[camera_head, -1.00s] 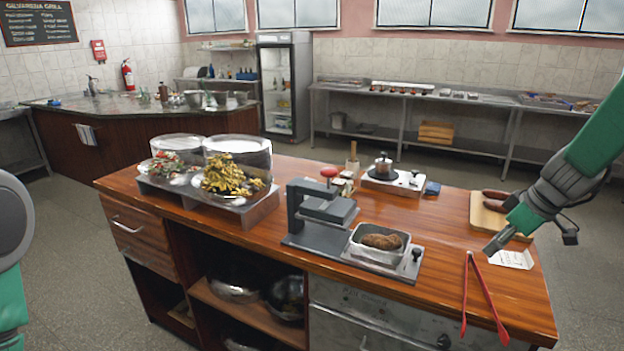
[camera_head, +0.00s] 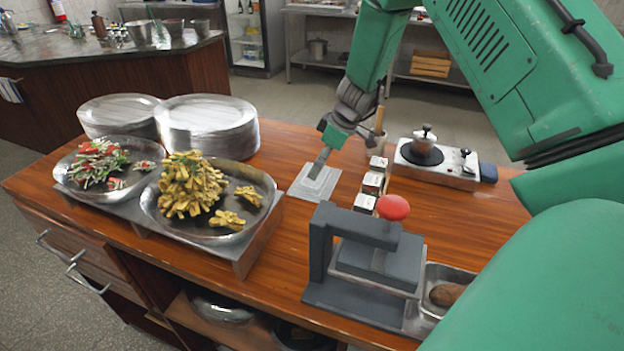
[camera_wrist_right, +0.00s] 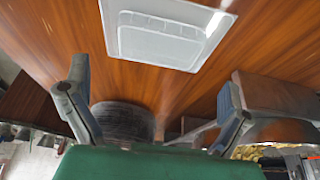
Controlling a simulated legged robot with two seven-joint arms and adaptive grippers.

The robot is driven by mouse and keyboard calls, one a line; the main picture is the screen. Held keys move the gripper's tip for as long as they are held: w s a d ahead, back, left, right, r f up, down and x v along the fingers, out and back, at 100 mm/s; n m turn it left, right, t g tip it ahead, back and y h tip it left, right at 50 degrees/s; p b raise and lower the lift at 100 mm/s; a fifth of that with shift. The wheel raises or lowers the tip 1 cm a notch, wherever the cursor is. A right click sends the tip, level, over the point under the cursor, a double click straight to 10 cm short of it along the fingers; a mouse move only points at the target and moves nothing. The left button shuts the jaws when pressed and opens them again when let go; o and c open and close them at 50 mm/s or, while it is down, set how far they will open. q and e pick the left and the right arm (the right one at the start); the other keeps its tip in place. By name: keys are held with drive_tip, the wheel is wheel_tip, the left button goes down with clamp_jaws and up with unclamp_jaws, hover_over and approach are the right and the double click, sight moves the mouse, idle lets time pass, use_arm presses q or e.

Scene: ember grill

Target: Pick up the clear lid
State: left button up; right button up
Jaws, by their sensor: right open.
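The clear lid (camera_head: 301,190) is a flat, pale, rectangular piece lying on the wooden counter, right of the plate stacks. My right gripper (camera_head: 318,168) reaches down over it from behind, its tip overlapping the lid in the head view. In the right wrist view the lid (camera_wrist_right: 165,38) lies at the top, beyond the spread fingers of my right gripper (camera_wrist_right: 155,105). The gripper is open with nothing between its fingers. Whether a fingertip touches the lid I cannot tell. My left gripper is out of view.
Plate stacks (camera_head: 208,125) and food trays (camera_head: 205,235) stand left of the lid. Small containers (camera_head: 372,183) sit close on its right. A press with a red knob (camera_head: 393,207) stands in front, and a small burner (camera_head: 438,168) behind right. Bare wood lies in front of the lid.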

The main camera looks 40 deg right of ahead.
drive_tip(key=shift+w+a+f, duration=0.1)
drive_tip(key=shift+a+f, duration=0.15)
drive_tip(key=shift+f, duration=0.05)
drive_tip(key=shift+a, duration=0.1)
drive_tip(key=shift+f, duration=0.3)
drive_tip(key=f, duration=0.1)
drive_tip(key=w+f+p, duration=0.1)
drive_tip(key=f, duration=0.1)
drive_tip(key=d+f, duration=0.1)
drive_tip(key=f, duration=0.1)
drive_tip(key=shift+w, duration=0.25)
drive_tip(key=shift+a+r, duration=0.15)
drive_tip(key=shift+a, duration=0.2)
drive_tip(key=shift+a+r, duration=0.1)
drive_tip(key=shift+a, duration=0.1)
drive_tip(key=c, duration=0.4)
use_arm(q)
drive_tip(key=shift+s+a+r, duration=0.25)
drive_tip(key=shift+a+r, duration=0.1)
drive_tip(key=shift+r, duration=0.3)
use_arm(e)
drive_tip(key=shift+a, duration=0.15)
drive_tip(key=shift+c, duration=0.9)
